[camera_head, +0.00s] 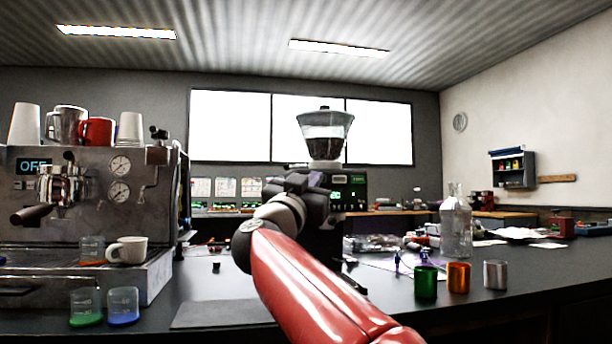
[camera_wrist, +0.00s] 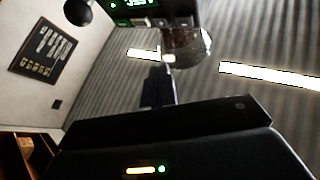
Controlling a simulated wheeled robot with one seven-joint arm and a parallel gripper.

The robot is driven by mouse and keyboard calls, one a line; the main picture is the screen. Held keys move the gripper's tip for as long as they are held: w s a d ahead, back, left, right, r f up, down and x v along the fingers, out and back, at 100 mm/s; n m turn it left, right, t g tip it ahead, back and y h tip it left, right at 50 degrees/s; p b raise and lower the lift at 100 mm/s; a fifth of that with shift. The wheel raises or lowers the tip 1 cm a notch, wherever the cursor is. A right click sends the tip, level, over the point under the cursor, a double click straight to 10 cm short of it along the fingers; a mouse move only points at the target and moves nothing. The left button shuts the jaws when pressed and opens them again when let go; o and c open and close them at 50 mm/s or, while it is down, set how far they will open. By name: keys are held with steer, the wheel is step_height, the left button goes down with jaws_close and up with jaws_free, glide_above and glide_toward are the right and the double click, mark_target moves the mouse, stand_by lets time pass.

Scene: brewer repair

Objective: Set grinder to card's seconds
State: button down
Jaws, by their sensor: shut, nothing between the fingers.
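The grinder (camera_head: 358,186) stands on the counter in the middle of the head view, with a clear hopper of dark beans (camera_head: 325,135) on top. Its front panel has a green-lit display, too small to read there. In the wrist view the display (camera_wrist: 137,4) shows green digits, cut off by the top edge, with pale buttons (camera_wrist: 140,21) beside it. My gripper (camera_head: 297,183) is in front of the grinder and hides part of its body. In the wrist view its fingers (camera_wrist: 157,72) are shut and empty, pointing towards the panel; contact cannot be told. I cannot make out the card.
An espresso machine (camera_head: 75,210) with cups on top stands at left. Glasses (camera_head: 123,306) stand at the front left. A glass bottle (camera_head: 456,225) and green, orange and silver cups (camera_head: 459,278) stand at right. A dark mat (camera_head: 220,314) lies in front.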

steer(key=shift+w+a+p, duration=0.25)
steer(key=shift+w+p, duration=0.25)
steer(key=shift+w, duration=0.3)
steer(key=shift+w+a+p, duration=0.2)
steer(key=shift+w+p, duration=0.35)
steer(key=shift+w, duration=0.25)
steer(key=shift+w+a+p, duration=0.25)
steer(key=shift+w+p, duration=0.25)
steer(key=shift+w, duration=0.3)
steer(key=shift+w, duration=0.1)
steer(key=shift+w+a, duration=0.1)
steer(key=shift+w, duration=0.2)
steer(key=shift+w+a, duration=0.15)
steer(key=shift+w, duration=0.2)
stand_by(0.7)
stand_by(0.3)
steer(key=shift+s+d+b, duration=0.25)
steer(key=shift+s+b, duration=0.1)
steer(key=shift+s, duration=0.4)
steer(key=shift+s, duration=0.1)
